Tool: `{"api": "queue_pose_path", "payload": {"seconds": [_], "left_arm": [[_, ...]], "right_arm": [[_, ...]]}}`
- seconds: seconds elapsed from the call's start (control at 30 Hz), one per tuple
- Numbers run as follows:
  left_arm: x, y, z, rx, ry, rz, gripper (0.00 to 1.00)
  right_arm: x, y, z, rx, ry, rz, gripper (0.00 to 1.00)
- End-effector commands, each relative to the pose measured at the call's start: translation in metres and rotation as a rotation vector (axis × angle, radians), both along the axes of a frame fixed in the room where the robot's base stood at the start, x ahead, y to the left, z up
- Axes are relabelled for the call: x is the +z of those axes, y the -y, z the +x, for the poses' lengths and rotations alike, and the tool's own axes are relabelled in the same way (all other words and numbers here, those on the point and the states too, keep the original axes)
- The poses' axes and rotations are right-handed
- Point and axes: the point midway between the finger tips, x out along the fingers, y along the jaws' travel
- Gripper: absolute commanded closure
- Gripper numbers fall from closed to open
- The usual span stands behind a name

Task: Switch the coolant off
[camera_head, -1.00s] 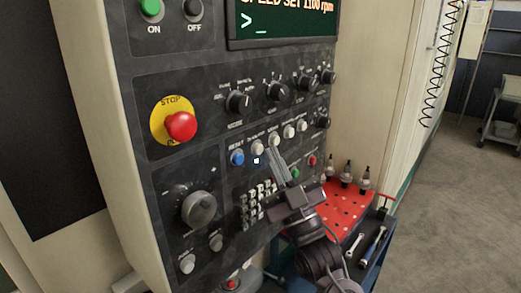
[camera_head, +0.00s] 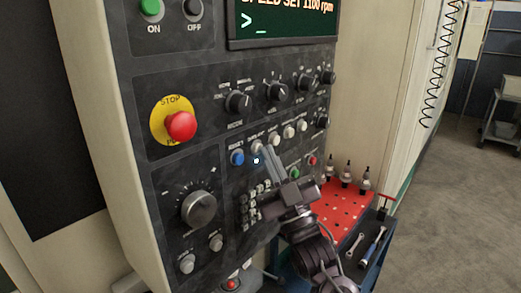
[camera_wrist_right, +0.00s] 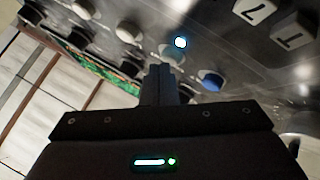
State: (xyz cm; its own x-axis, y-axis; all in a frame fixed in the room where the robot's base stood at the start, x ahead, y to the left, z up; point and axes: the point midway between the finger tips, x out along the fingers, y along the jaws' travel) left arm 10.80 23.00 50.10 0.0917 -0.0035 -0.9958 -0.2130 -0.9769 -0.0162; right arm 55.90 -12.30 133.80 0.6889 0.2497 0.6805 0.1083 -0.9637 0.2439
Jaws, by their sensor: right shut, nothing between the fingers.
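The machine's dark control panel (camera_head: 205,135) fills the middle of the head view. A row of small buttons crosses it: a blue one (camera_head: 237,157), then several white ones; their labels are too blurred to read, so I cannot tell which is the coolant's. A small pale-blue light (camera_head: 256,160) glows below the first white button (camera_head: 257,146); it also shows in the wrist view (camera_wrist_right: 180,42). My right gripper (camera_head: 263,149) is shut and empty, its tips at or just in front of that first white button. I cannot tell whether they touch. My left gripper is out of view.
A red emergency stop (camera_head: 181,126) and a large dial (camera_head: 199,209) are to the left. Black knobs (camera_head: 277,91) sit above the row, small keys (camera_head: 246,208) below. A red tool tray (camera_head: 345,207) with holders stands at the right.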

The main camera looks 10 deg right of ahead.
Motion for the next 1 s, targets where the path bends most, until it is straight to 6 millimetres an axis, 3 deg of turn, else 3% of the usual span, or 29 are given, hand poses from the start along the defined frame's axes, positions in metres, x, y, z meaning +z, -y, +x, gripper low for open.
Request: {"api": "queue_pose_path", "payload": {"seconds": [0.53, 1.0], "left_arm": [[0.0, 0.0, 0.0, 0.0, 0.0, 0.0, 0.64], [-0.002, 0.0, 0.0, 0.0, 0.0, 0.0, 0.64]], "right_arm": [[0.0, -0.001, 0.001, 0.0, 0.001, 0.0, 1.0], [0.0, 0.008, -0.011, 0.0, 0.0, 0.0, 1.0]]}}
